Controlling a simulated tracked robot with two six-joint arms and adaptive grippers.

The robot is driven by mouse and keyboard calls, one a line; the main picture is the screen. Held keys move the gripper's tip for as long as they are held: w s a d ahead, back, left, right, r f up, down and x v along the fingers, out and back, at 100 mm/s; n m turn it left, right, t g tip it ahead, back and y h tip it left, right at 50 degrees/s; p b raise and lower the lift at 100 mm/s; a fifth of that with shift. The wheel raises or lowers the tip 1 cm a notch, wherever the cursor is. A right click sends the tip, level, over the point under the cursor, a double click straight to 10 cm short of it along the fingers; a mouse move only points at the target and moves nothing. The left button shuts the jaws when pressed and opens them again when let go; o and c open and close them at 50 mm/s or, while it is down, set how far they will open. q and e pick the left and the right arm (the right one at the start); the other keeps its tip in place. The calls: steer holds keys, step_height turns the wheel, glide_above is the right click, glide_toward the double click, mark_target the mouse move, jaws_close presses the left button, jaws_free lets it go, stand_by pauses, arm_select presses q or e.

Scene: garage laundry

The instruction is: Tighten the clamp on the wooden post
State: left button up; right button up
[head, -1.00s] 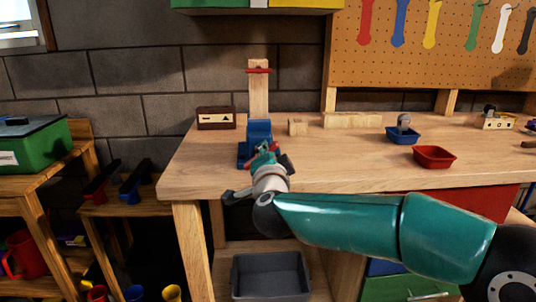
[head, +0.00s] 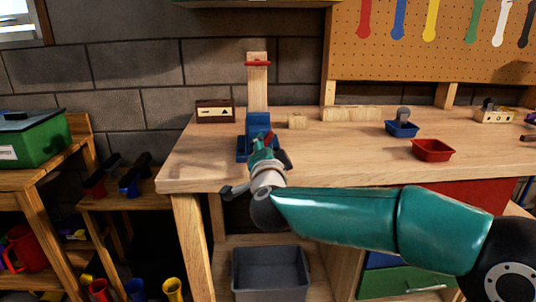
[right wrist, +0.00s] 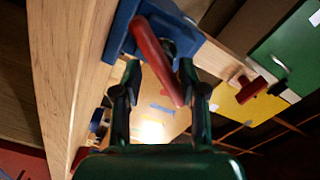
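The blue clamp (head: 258,123) stands on the workbench near its left end. The upright wooden post (head: 257,90) rises behind it, with a red crossbar (head: 257,63) near its top. My right gripper (head: 263,150) reaches the clamp from the front and hides part of it. In the right wrist view the blue clamp (right wrist: 194,44) lies just beyond my open fingers (right wrist: 158,72). Its red handle (right wrist: 158,58) slants between the fingers, its near end close to the right one; contact cannot be told. My left gripper is not in view.
A brown box (head: 215,111) and a small wood block (head: 297,121) flank the clamp. A blue tray (head: 402,130) and a red tray (head: 432,150) sit farther right. A grey bin (head: 270,272) is below the bench. The bench front (head: 350,165) is clear.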

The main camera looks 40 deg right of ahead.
steer(key=p+v, duration=0.2)
steer(key=v, duration=1.7)
steer(key=shift+s, duration=0.15)
stand_by(1.0)
steer(key=shift+f+p, duration=0.15)
steer(key=shift+p, duration=0.15)
step_height(320, 180, up, 10)
stand_by(0.5)
